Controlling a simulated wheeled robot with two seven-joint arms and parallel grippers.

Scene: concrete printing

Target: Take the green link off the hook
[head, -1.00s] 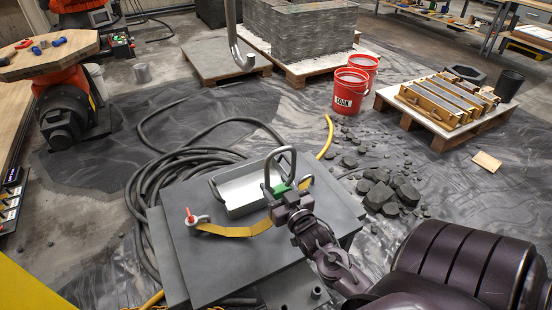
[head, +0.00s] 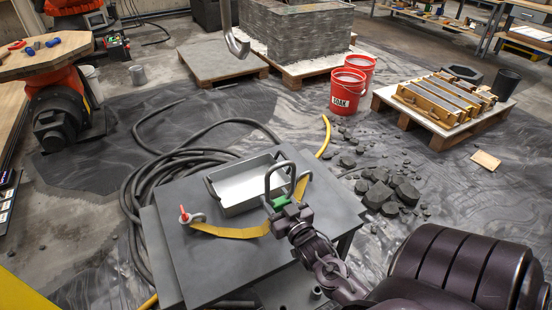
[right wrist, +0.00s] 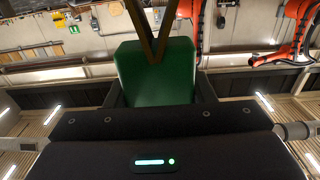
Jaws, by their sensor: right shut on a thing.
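The green link (head: 280,202) is a green piece under an upright grey metal loop (head: 278,168). My right gripper (head: 290,212) is shut on the green piece, above the grey table. In the right wrist view the green block (right wrist: 155,75) fills the space between the fingers, with a thin brownish V-shaped part in front of it. The hook (head: 237,42) is grey and hangs at the top of the head view. The loop appears clear of it. A yellow strap (head: 230,232) runs from a red-pinned shackle (head: 190,217) to the link. My left gripper is out of view.
The grey table (head: 215,270) carries a shallow metal tray (head: 245,186) just behind the link. Black hose (head: 150,185) coils at its left. Rubble (head: 390,190), red buckets (head: 347,92) and a pallet of brass-coloured moulds (head: 445,100) lie to the right.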

